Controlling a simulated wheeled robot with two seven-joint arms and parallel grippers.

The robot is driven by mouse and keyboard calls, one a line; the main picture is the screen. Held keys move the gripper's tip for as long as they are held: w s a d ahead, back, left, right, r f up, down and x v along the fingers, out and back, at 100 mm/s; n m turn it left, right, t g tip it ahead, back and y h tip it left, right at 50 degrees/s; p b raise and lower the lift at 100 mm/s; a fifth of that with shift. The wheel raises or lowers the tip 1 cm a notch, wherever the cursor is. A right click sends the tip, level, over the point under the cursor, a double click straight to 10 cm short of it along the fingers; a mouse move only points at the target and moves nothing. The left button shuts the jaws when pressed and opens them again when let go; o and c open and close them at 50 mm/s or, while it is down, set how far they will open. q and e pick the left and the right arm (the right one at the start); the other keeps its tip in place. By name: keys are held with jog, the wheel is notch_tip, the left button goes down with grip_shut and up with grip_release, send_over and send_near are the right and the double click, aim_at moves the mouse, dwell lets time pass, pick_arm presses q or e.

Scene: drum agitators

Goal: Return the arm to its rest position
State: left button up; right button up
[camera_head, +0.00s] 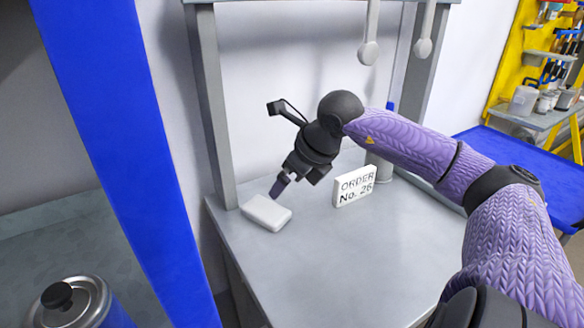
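My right arm comes in from the lower right in a purple knitted cover. Its gripper (279,187) points down over the grey bench, with the fingertips just behind a small white block (267,212). I cannot tell whether the fingers touch the block, or whether they are open or shut. My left gripper does not show.
The grey bench (335,265) has free room at the front. A white sign reading "ORDER No. 26" (354,186) stands on it. Blue post (125,150) and silver-topped drum (75,302) are at left; a blue table (530,165) and yellow rack (508,55) are at right.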

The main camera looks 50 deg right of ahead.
jog(key=shift+s+r, duration=0.1)
jog(key=shift+r, duration=0.05)
jog(key=shift+r, duration=0.1)
